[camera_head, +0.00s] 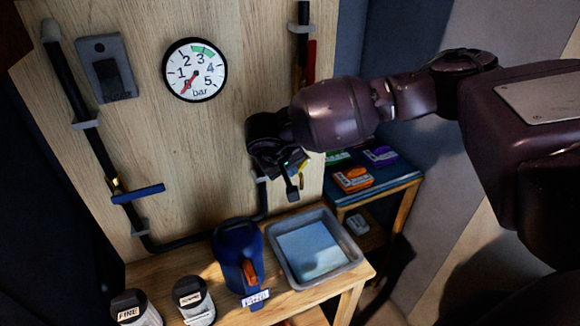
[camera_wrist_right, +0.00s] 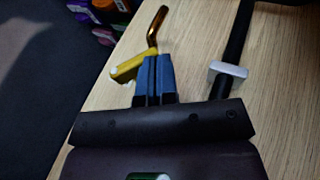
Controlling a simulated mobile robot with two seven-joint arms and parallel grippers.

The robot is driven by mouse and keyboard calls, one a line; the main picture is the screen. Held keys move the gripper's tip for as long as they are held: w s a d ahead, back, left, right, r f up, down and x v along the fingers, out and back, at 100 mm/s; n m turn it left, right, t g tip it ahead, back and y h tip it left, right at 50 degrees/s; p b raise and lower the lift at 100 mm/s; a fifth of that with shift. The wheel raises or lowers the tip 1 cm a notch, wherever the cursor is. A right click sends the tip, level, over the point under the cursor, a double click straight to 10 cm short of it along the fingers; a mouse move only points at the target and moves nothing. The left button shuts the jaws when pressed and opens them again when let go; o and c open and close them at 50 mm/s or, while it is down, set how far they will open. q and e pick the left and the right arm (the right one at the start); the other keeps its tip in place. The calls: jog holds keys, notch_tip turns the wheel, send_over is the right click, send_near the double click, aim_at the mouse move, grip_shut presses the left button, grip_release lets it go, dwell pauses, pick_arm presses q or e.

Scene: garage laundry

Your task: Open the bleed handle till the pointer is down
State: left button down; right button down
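The round white pressure gauge (camera_head: 194,70) hangs on the wooden panel. Its red pointer (camera_head: 190,82) points down and left, near the low end of the scale. The yellow bleed handle (camera_head: 302,177) is mostly hidden behind my right gripper (camera_head: 291,181). The right wrist view shows the yellow handle (camera_wrist_right: 127,68) beside a curved brass spout (camera_wrist_right: 156,27). My right gripper's blue fingers (camera_wrist_right: 154,66) are together with only a thin gap, right beside the handle; I see nothing held between them. My left gripper is not in view.
A grey tray (camera_head: 354,262) with pale blue contents stands below on the wooden bench. A blue jug (camera_head: 232,249) and two dark containers (camera_head: 193,301) stand to its left. A blue lever (camera_head: 138,194) crosses the left pipe. A low shelf (camera_head: 388,190) with packages is at right.

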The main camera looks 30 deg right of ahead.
jog(key=shift+a+f, duration=0.1)
jog(key=shift+f, duration=0.35)
dwell(0.6)
jog(key=shift+b, duration=0.3)
dwell(0.5)
dwell(0.8)
dwell(0.8)
